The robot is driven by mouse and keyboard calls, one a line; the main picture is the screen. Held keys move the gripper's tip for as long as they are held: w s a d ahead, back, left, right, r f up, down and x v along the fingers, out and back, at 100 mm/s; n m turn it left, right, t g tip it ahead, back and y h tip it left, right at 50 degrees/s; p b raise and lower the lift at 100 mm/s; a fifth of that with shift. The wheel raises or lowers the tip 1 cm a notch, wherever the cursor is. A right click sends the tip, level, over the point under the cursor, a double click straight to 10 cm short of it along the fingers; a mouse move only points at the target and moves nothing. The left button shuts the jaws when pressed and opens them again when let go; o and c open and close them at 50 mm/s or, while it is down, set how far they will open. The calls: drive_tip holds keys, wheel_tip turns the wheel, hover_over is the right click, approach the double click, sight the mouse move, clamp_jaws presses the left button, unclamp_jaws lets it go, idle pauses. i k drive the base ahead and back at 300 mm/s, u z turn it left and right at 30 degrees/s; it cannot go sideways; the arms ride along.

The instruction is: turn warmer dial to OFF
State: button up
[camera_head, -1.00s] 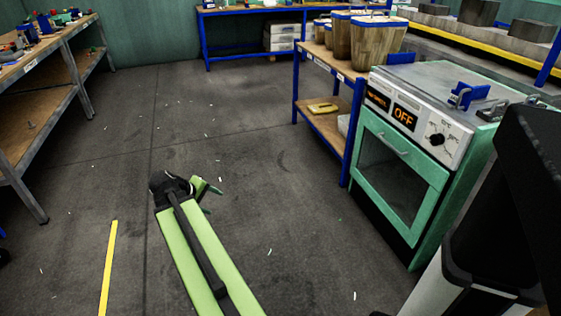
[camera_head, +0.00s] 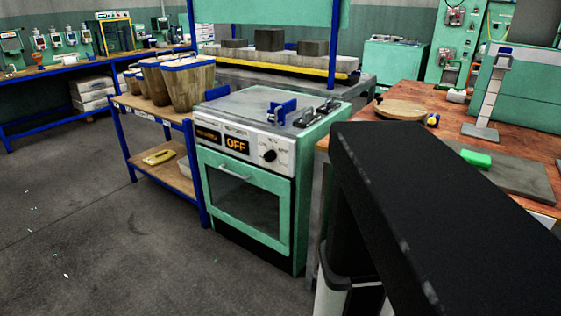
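The orange display (camera_head: 237,145) on the panel reads OFF. My gripper is outside this view, so its state and its distance from the dial do not show.
A blue-framed wooden shelf (camera_head: 160,172) with wooden buckets (camera_head: 189,84) stands against the warmer's left. A wooden workbench (camera_head: 450,113) is on its right. My black column blocks the lower right. Grey floor (camera_head: 100,240) is clear at front left.

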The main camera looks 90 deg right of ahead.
sight(269, 156)
drive_tip(key=z, duration=0.6)
drive_tip(key=k, duration=0.55)
drive_tip(key=z, duration=0.1)
drive_tip(key=i, duration=0.5)
drive_tip(key=z, duration=0.1)
